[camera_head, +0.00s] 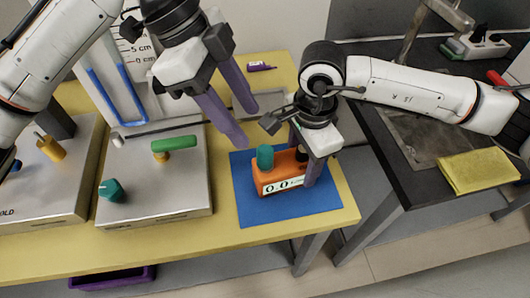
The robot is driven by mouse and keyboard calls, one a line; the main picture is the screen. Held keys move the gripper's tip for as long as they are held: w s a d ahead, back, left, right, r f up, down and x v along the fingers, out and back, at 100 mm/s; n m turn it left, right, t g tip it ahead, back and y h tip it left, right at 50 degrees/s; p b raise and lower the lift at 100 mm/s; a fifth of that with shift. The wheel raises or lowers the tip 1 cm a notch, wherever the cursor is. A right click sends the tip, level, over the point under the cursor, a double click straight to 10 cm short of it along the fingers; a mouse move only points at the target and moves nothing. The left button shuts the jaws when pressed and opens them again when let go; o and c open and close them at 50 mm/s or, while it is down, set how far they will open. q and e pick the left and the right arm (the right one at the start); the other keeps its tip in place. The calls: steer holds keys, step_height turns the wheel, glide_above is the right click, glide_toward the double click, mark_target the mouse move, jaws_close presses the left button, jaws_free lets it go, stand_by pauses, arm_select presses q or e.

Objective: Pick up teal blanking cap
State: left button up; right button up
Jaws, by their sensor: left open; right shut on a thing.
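A teal cap (264,156) stands upright on the top left of an orange instrument (281,178) with a "0.0" display. The instrument sits on a blue mat (248,212) at the table's right end. My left gripper (243,124) is open, its two purple-grey fingers pointing down and right. Its fingertips are above and left of the teal cap, apart from it. My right gripper (304,165) is shut on the orange instrument's right part; one finger shows in front, and the grip is partly hidden by the gripper body.
Left of the mat, a metal box (150,205) carries a teal knob (112,191) and a green handle (174,144). A manometer board (112,85) with blue tubes stands behind. A dark sink counter with a yellow cloth (480,171) is at the right.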

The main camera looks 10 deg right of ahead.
mark_target(263, 147)
arm_select(q)
steer(key=x, duration=0.9)
steer(key=shift+d+f, duration=0.1)
steer(key=shift+c, duration=0.4)
steer(key=shift+w, duration=0.1)
steer(key=c, duration=1)
